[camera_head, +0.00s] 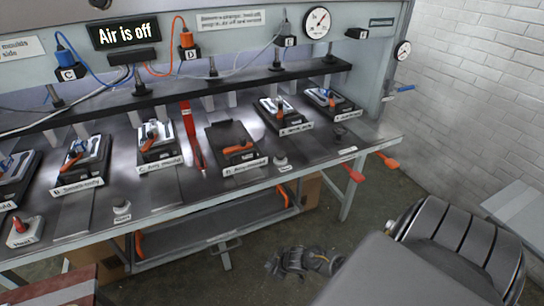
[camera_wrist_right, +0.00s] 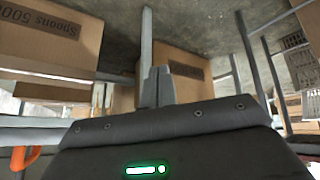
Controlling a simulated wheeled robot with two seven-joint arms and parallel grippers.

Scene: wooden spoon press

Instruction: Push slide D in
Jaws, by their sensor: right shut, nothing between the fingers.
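Slide D (camera_head: 230,137) is a dark plate with an orange handle (camera_head: 237,149), on the bench behind the label "D Any mould" (camera_head: 245,166) in the head view. No pale mould shows on it, unlike on its neighbours. My right gripper (camera_head: 275,264) is low in front of the bench, below the table top and apart from slide D. In the wrist view its fingers (camera_wrist_right: 157,76) are together and empty, and slide D is out of view. My left gripper is not in view.
Slide C (camera_head: 157,155) and a red upright bar (camera_head: 192,140) are left of slide D; slide E (camera_head: 285,128) is right. Orange-red handles (camera_head: 353,173) stick out at the bench's right end. Cardboard boxes (camera_wrist_right: 50,45) and metal legs surround the gripper in the wrist view.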

